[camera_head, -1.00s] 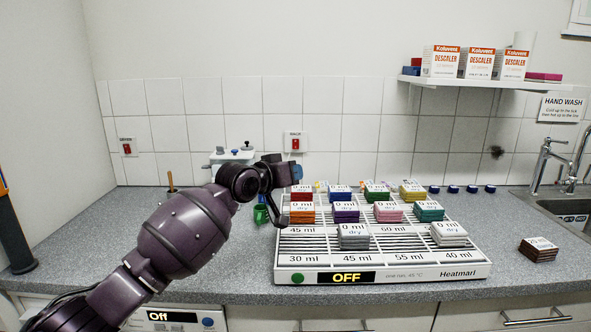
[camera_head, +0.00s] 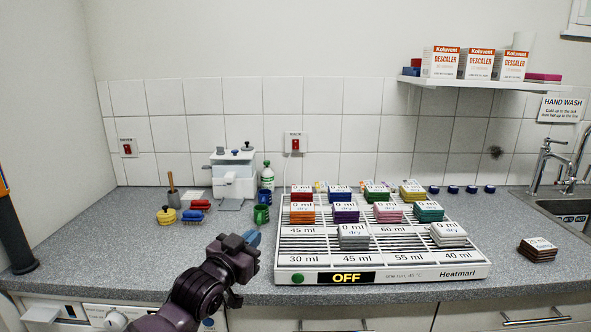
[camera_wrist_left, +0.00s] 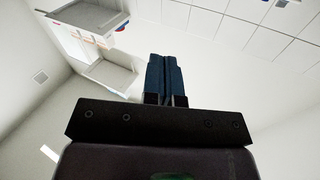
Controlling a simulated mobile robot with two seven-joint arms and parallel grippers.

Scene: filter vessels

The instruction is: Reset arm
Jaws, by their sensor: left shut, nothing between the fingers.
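My left gripper (camera_head: 252,238) is in front of the counter's front edge, left of the heating rack, and points up. Its blue fingers also show in the left wrist view (camera_wrist_left: 166,80), closed together with nothing between them. The left arm comes in low at the bottom of the head view. My right gripper is not in view.
The white heating rack (camera_head: 380,277) reads OFF and carries several coloured filter stacks. A brown stack (camera_head: 538,250) lies to its right, near the sink (camera_head: 572,212).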

